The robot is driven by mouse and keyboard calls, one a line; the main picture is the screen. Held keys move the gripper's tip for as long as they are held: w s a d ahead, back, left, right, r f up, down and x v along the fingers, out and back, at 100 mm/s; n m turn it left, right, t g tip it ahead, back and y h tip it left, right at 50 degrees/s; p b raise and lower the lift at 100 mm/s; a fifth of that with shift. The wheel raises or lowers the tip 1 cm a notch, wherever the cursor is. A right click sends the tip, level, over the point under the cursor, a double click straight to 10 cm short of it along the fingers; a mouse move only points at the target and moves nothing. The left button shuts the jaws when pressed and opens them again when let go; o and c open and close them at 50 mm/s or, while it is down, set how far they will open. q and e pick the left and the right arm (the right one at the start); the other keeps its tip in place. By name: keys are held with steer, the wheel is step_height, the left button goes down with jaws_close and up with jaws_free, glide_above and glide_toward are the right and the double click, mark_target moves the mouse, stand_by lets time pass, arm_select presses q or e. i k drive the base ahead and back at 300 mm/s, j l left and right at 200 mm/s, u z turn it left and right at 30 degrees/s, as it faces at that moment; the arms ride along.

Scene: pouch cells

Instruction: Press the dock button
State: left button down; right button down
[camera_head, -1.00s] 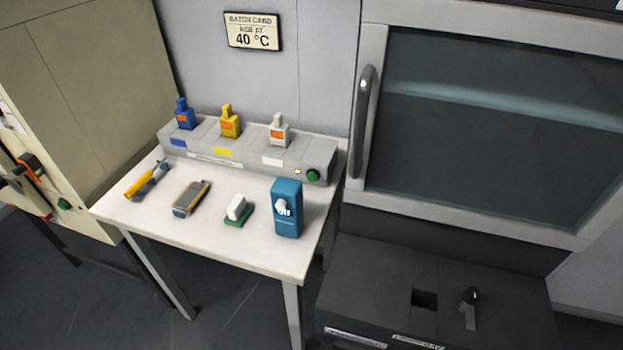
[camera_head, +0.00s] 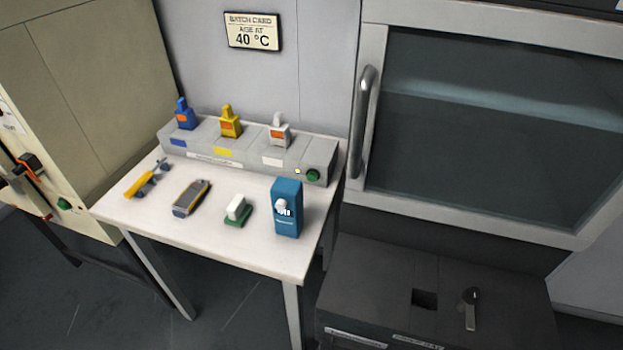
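A long grey dock (camera_head: 290,174) runs along the back of the white table. A round green button (camera_head: 313,175) is on its front face at the right end, and nothing covers it. Three handheld units stand upright in the dock: a blue one (camera_head: 184,113), a yellow one (camera_head: 231,121) and a white one (camera_head: 279,130), each with an orange patch. Matching blue, yellow and white labels are on the dock. Neither of my grippers is in view.
On the white table (camera_head: 240,257) lie a yellow tool (camera_head: 139,186), a grey-yellow device (camera_head: 191,197), a white block on a green base (camera_head: 237,210) and an upright blue box (camera_head: 287,208). A beige cabinet (camera_head: 90,80) stands left, a glass-doored cabinet (camera_head: 490,130) right.

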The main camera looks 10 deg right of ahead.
mark_target(312, 177)
steer(key=i+j+z, duration=0.1)
steer(key=z, duration=0.3)
steer(key=j+z, duration=0.6)
steer(key=z, duration=0.25)
